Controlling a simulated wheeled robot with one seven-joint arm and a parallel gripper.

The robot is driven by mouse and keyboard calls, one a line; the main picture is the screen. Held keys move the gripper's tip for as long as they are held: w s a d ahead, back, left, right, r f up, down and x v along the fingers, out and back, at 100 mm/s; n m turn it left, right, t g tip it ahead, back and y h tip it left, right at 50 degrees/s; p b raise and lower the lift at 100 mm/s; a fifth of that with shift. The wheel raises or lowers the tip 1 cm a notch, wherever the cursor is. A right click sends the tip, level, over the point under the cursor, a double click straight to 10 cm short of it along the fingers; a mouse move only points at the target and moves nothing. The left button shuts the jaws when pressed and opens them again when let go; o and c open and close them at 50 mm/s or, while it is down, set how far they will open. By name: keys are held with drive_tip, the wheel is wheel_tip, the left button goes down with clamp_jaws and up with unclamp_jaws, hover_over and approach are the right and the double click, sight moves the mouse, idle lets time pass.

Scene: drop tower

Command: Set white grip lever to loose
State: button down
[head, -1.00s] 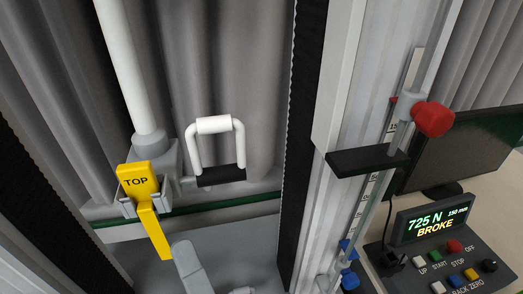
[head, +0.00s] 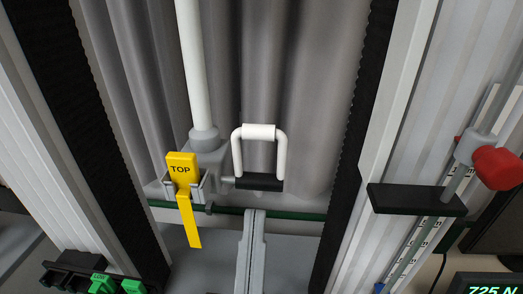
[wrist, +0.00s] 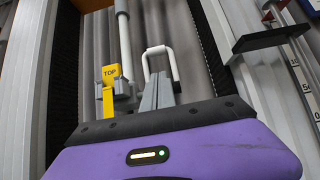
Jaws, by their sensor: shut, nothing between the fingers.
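The white grip lever (head: 258,132) is a U-shaped white handle standing upright, its ends at a black bar beside the grey upper grip (head: 206,158). It also shows in the wrist view (wrist: 157,49), its lower part hidden by my fingers. A yellow piece marked TOP (head: 181,170) is in the grip, with a yellow strip hanging below. My gripper (head: 256,213) has its grey fingers together and empty, below the black bar in the head view.
Dark-edged columns (head: 352,150) stand either side of the grip. A black plate (head: 418,199) and a red knob (head: 497,168) are at the right. A dark tray with green pieces (head: 102,283) is at the lower left. A grey curtain hangs behind.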

sight(260, 178)
drive_tip(key=shift+p+x, duration=2.6)
drive_tip(key=shift+x, duration=2.4)
drive_tip(key=shift+f+b, duration=0.2)
drive_tip(key=shift+b, duration=0.7)
